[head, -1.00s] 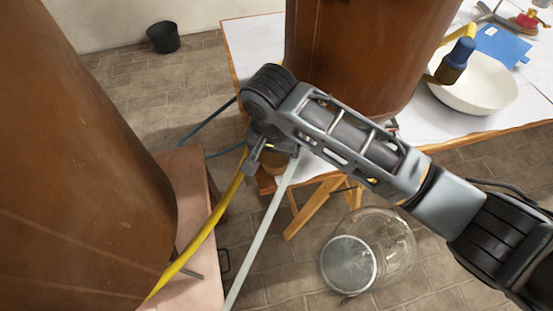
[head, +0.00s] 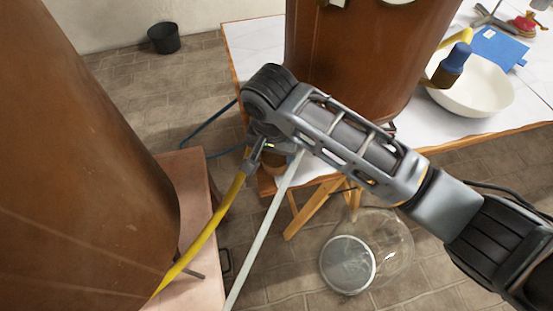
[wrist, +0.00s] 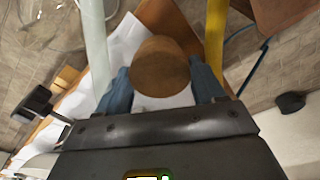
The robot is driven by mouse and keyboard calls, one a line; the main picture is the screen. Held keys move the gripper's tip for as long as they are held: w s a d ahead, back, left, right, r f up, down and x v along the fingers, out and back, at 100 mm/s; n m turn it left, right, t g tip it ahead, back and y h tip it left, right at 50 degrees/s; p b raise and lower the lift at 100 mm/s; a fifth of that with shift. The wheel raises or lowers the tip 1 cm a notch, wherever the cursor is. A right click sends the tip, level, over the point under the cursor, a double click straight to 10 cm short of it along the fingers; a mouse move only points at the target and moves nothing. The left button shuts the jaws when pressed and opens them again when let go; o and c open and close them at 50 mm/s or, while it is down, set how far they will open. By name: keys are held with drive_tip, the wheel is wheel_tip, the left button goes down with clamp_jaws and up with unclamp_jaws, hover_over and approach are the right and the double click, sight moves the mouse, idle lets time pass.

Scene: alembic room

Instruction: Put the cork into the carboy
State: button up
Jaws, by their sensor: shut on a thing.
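The cork (wrist: 160,66) is a brown, round-ended stopper between the two blue fingers of my gripper (wrist: 162,88) in the wrist view. My gripper is shut on it. In the head view my gripper (head: 268,152) hangs by the table's near left corner, and only a little of the cork (head: 274,163) shows below it. The carboy (head: 396,243) is a clear, round glass vessel on the floor, with a pale grey disc facing me. It is lower and to the right of my gripper, apart from the cork. I cannot make out its mouth.
A yellow hose (head: 207,238) and a pale straight tube (head: 263,234) run close by my gripper. A large copper-brown vessel (head: 75,170) stands left; another (head: 352,60) stands on the white-topped table (head: 250,35). A white bowl (head: 490,92) is right, a black bucket (head: 163,38) far left.

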drive_tip(key=shift+r+p, duration=1.45)
drive_tip(key=shift+p, duration=0.05)
drive_tip(key=shift+s, duration=0.1)
